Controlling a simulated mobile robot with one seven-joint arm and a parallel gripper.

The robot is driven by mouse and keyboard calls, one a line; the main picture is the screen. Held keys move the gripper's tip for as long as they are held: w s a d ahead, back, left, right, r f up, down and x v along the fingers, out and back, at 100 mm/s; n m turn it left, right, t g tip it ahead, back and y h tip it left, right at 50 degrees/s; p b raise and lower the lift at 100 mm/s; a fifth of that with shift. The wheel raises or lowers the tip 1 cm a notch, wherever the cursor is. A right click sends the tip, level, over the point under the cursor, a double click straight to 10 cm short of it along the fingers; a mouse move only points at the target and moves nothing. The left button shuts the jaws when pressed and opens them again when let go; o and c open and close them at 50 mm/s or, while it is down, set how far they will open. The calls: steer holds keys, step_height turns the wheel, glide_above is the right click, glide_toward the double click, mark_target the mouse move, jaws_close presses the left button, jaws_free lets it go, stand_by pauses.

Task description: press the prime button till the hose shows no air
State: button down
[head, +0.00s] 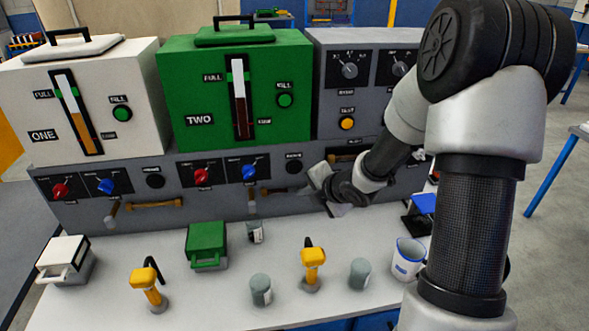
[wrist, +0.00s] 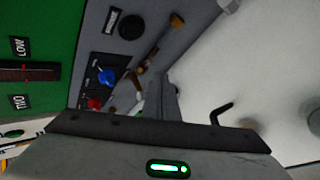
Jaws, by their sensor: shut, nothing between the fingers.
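A black round button (head: 294,166) with a small label sits on the grey lower panel under the green tank. It also shows in the wrist view (wrist: 131,26). A similar black button (head: 155,181) sits under the white tank. The labels are too small to read surely. A short brownish hose with tan ends (wrist: 157,54) runs along the panel near the button; whether it holds air I cannot tell. A similar hose (head: 155,204) is at the left. My gripper (head: 318,181) is shut and empty, in front of the panel right of the nearer button, apart from it.
The white tank (head: 85,55) and green tank (head: 180,85) stand above red and blue knobs. An orange button (head: 347,124) is on the right box. Yellow-handled tools (head: 145,280), grey cups (head: 261,290), a green box (head: 205,240) and a mug (head: 407,258) stand on the white table (head: 110,285).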

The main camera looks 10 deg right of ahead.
steer(key=p, duration=0.4)
glide_toward(292, 173)
steer(key=shift+w+a+f, duration=0.25)
steer(key=shift+w+f, duration=0.1)
steer(key=shift+f, duration=0.3)
steer(key=shift+w+a+f, duration=0.25)
steer(key=shift+w+f, duration=0.15)
steer(key=shift+f, duration=0.3)
steer(key=shift+w+a+f, duration=0.25)
steer(key=shift+w+f, duration=0.1)
steer(key=shift+f, duration=0.3)
steer(key=shift+w, duration=0.15)
steer(key=shift+w, duration=0.3)
steer(key=shift+w, duration=0.4)
stand_by(0.6)
steer(key=shift+s, duration=0.15)
steer(key=shift+s+b, duration=0.45)
steer(key=shift+s, duration=0.25)
